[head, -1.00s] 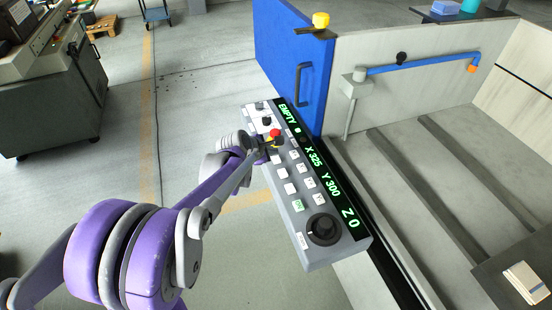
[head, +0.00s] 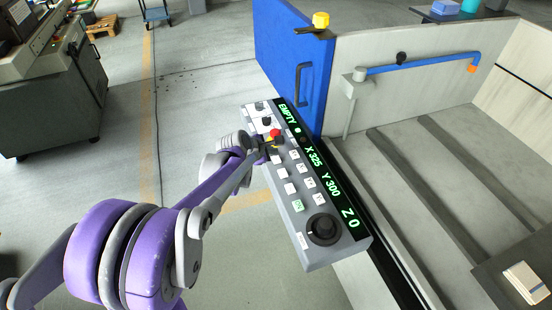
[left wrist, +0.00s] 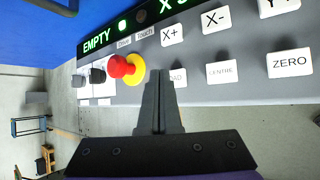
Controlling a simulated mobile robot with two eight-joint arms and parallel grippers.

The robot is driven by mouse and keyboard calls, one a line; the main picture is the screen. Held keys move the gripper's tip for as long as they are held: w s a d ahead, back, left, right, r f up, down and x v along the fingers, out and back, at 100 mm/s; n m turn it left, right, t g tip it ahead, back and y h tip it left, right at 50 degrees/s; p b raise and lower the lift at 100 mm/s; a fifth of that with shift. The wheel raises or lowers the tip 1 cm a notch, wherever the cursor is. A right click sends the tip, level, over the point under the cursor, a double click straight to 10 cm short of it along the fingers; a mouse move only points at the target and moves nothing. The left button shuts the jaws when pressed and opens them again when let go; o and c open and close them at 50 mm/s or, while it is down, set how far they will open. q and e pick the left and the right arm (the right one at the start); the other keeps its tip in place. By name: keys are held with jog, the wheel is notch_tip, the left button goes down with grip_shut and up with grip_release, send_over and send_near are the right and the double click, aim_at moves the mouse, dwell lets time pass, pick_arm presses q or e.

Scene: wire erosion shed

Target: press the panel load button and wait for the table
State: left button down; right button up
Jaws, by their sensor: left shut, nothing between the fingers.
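The grey control panel (head: 290,200) has a black display reading EMPTY, X 325, Y 300, Z 0, with a lit indicator beside EMPTY. The load button (left wrist: 180,77) is a white key in the left wrist view, partly hidden behind my fingers, with only "OAD" legible. My left gripper (head: 266,147) is shut and empty at the panel's left edge. In the left wrist view its fingertips (left wrist: 159,74) overlap the load button's left side; I cannot tell whether they touch it. My right gripper is not in view.
A red stop knob on a yellow base (left wrist: 127,68) is close beside my fingertips. The white centre key (left wrist: 221,73) is on the other side. The machine's tank (head: 440,150), with long dark strips on its floor, and a blue door (head: 290,60) stand behind the panel.

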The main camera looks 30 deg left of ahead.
pick_arm(q)
jog(key=shift+f, duration=0.15)
jog(key=shift+f+b, duration=0.3)
jog(key=shift+b, duration=0.05)
